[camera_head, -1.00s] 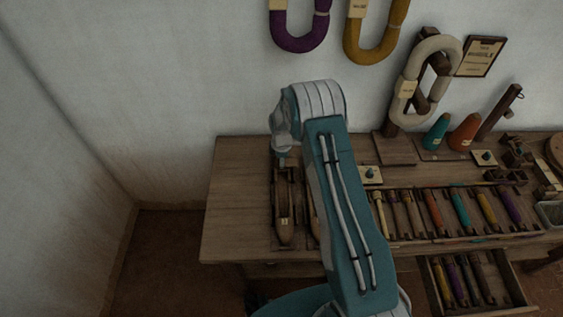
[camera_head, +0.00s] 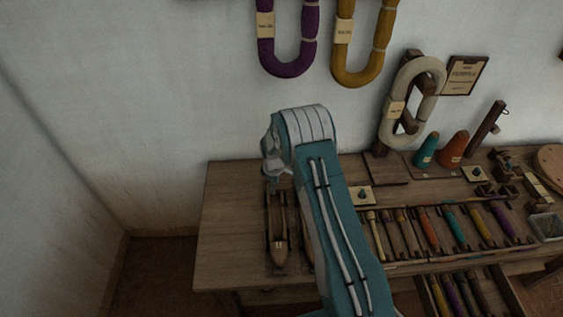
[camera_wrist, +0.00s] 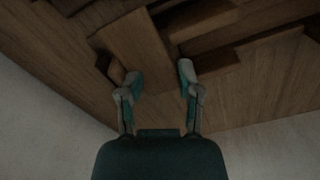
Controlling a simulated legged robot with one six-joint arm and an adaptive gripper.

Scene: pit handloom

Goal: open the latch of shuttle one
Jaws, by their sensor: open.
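Two long dark wooden shuttles lie side by side near the left end of the bench in the head view. The left shuttle (camera_head: 279,232) is mostly in sight; the other (camera_head: 305,232) is largely behind my arm. I cannot tell which is shuttle one, and no latch can be made out. My gripper (camera_wrist: 160,76) is open and empty in the wrist view, its two fingers apart over a flat brown wooden piece (camera_wrist: 145,48). In the head view my wrist is above the far end of the left shuttle; the fingertips are hidden there.
The wooden bench (camera_head: 228,225) is bare at its left end. Right of my arm lies a rack of coloured bobbins (camera_head: 428,228), above an open drawer (camera_head: 508,290). Cones (camera_head: 453,148) and a yarn hank on a stand (camera_head: 394,120) are at the back, against the wall.

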